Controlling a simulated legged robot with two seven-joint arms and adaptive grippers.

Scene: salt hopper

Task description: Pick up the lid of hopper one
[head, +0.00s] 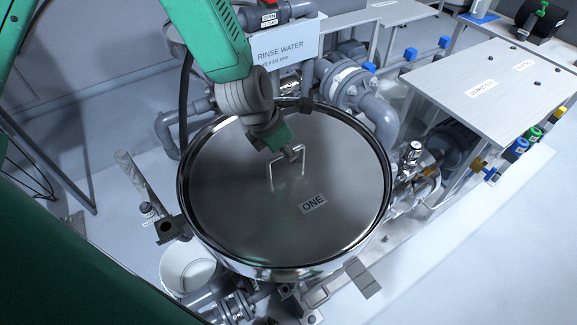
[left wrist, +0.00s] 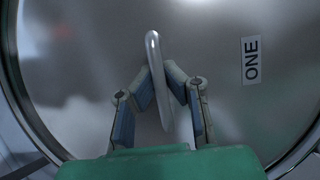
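The lid (head: 235,190) of hopper one is a round, shiny steel disc marked "ONE", lying on the hopper (head: 270,270) in the head view. A thin metal loop handle (head: 272,172) stands up from its middle. My left gripper (head: 294,153) is at the top of this handle. In the left wrist view the handle (left wrist: 154,48) passes between the two fingertips of the left gripper (left wrist: 160,74). The fingers lean together and look shut on the handle. The lid (left wrist: 90,50) fills most of that view. My right gripper is not in view.
A "RINSE WATER" sign (head: 284,46) and grey pipes stand behind the hopper. A pump (head: 345,82) is at the back right. A labelled metal table (head: 500,85) stands at the right. A white bucket (head: 187,268) is at the lower left. Bare floor shows at the lower right.

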